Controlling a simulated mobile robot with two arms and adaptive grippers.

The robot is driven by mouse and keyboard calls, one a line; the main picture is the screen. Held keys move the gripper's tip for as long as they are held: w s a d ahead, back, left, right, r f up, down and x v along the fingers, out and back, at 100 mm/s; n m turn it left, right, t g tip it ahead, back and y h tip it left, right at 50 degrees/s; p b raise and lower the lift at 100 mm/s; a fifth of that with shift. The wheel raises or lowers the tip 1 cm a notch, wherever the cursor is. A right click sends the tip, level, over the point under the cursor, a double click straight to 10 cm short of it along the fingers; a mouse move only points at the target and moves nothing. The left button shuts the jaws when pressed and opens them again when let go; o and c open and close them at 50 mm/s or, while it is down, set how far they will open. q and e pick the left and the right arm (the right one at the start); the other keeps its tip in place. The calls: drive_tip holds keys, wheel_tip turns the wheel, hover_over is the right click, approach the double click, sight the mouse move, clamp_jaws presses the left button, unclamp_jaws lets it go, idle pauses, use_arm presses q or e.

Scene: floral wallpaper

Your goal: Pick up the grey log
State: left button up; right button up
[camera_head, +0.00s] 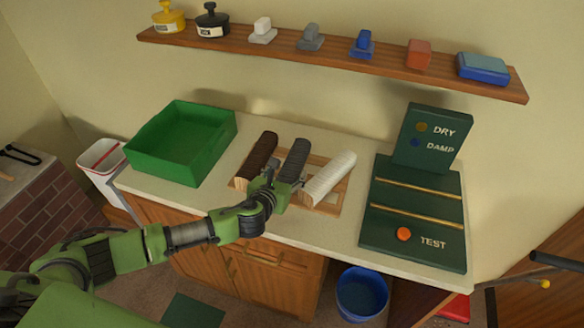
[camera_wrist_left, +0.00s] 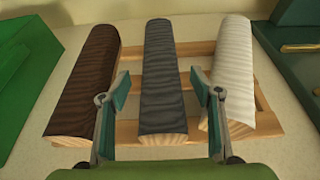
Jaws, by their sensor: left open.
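The grey log (camera_head: 294,160) lies in the middle of a wooden rack (camera_head: 328,207) on the counter, between a dark brown log (camera_head: 260,152) and a white log (camera_head: 331,175). In the left wrist view the grey log (camera_wrist_left: 163,80) runs away from me, with the brown log (camera_wrist_left: 90,75) to its left and the white log (camera_wrist_left: 234,70) to its right. My left gripper (camera_head: 281,181) is at the near end of the grey log. In the wrist view its open fingers (camera_wrist_left: 163,103) stand on either side of that log, with nothing held. My right gripper is not in view.
A green open tray (camera_head: 207,150) is left of the logs. A dark green DRY/DAMP board with an orange TEST button (camera_head: 403,233) is to the right. A wall shelf (camera_head: 384,68) holds several small items. A blue bucket (camera_head: 361,293) stands on the floor. Counter space in front is narrow.

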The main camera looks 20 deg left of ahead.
sight(291, 167)
use_arm(q)
drive_tip(key=x, duration=0.3)
drive_tip(key=shift+w+f, duration=0.25)
drive_tip(key=shift+w, duration=0.2)
drive_tip(key=shift+s, duration=0.1)
drive_tip(key=c, duration=1.5)
drive_tip(key=shift+c, duration=0.2)
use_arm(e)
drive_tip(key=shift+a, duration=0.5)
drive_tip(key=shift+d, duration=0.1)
use_arm(q)
drive_tip(key=shift+r, duration=0.2)
